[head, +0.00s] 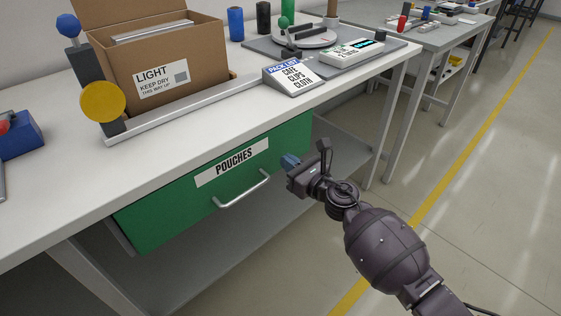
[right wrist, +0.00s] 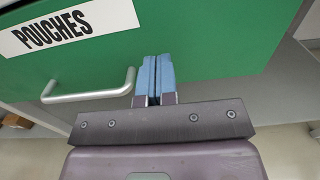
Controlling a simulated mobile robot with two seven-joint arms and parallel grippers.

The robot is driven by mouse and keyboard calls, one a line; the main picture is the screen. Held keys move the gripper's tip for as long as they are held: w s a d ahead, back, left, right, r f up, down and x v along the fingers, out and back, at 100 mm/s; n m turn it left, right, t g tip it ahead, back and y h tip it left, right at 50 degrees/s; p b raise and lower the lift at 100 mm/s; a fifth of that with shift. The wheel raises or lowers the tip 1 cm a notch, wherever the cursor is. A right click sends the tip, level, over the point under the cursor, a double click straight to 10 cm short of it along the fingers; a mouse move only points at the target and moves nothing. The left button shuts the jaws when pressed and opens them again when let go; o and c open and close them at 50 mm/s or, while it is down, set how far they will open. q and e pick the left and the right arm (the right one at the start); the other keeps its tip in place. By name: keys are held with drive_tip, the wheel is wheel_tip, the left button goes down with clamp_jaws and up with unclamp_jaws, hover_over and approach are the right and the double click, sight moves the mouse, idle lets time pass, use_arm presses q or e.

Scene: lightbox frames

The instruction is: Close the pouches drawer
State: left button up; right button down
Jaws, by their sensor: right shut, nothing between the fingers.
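The pouches drawer (head: 190,205) has a green front under the white workbench top, with a white POUCHES label and a silver bar handle (head: 242,192). Its front sits close below the bench edge; I cannot tell whether a gap remains behind it. My right gripper (head: 290,162) is shut and empty, its blue fingertips at the front's right part, right of the handle. In the right wrist view the drawer front (right wrist: 220,35) fills the top, and the fingertips (right wrist: 155,80) point at it beside the handle's right end (right wrist: 90,95). I cannot tell whether they touch it. My left gripper is out of view.
On the workbench (head: 60,190) stand a cardboard box (head: 160,60), a pack list sign (head: 293,78) and a rail with a yellow disc (head: 103,102). A grey lower shelf (head: 235,255) lies beneath the drawer. The floor at right is open.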

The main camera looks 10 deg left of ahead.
use_arm(q)
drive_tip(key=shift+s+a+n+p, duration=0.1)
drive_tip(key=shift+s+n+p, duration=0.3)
drive_tip(key=shift+p, duration=0.5)
use_arm(e)
drive_tip(key=v, duration=1)
drive_tip(key=shift+d, duration=0.25)
